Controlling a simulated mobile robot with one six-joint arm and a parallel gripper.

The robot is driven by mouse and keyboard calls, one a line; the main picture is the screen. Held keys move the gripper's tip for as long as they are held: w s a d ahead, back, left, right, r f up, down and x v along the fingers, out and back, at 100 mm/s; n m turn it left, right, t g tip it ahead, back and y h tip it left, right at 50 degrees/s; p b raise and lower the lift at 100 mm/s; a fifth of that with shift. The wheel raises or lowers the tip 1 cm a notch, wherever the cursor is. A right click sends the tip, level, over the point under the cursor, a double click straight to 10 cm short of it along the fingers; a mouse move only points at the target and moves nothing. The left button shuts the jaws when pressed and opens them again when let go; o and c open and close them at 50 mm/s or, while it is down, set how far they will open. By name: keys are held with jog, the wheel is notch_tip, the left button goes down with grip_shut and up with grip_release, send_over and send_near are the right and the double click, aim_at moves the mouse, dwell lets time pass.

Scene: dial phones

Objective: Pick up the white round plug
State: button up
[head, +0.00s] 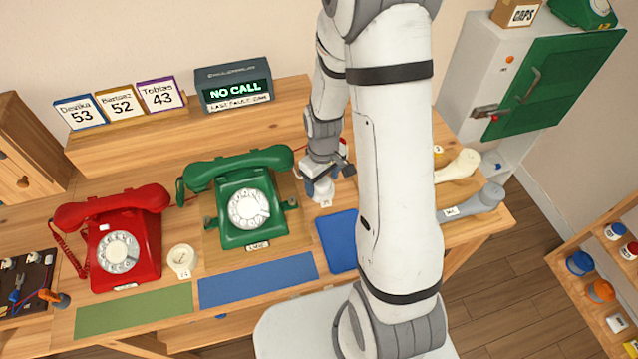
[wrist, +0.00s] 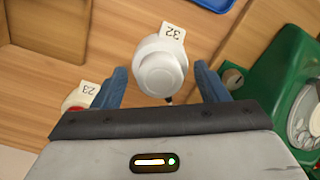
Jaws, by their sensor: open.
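The white round plug (wrist: 160,68), with a white tag reading 32, shows in the wrist view between the two blue fingers of my gripper (wrist: 161,72). The fingers are apart, with a narrow gap visible on each side of the plug. In the head view my gripper (head: 317,184) is low over the desk, right of the green phone. The plug (head: 325,199) shows there only in part, just below the fingers. Its far side and any cord are mostly hidden.
The green phone (head: 244,200) stands close on the left, with the red phone (head: 124,240) beyond it. A red-and-white plug tagged 23 (wrist: 76,100) stands near my gripper. A blue mat (head: 338,240) lies in front. A box reading NO CALL (head: 233,88) stands behind.

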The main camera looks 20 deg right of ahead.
jog(key=shift+c, duration=0.5)
jog(key=c, duration=0.9)
jog(key=shift+r, duration=0.1)
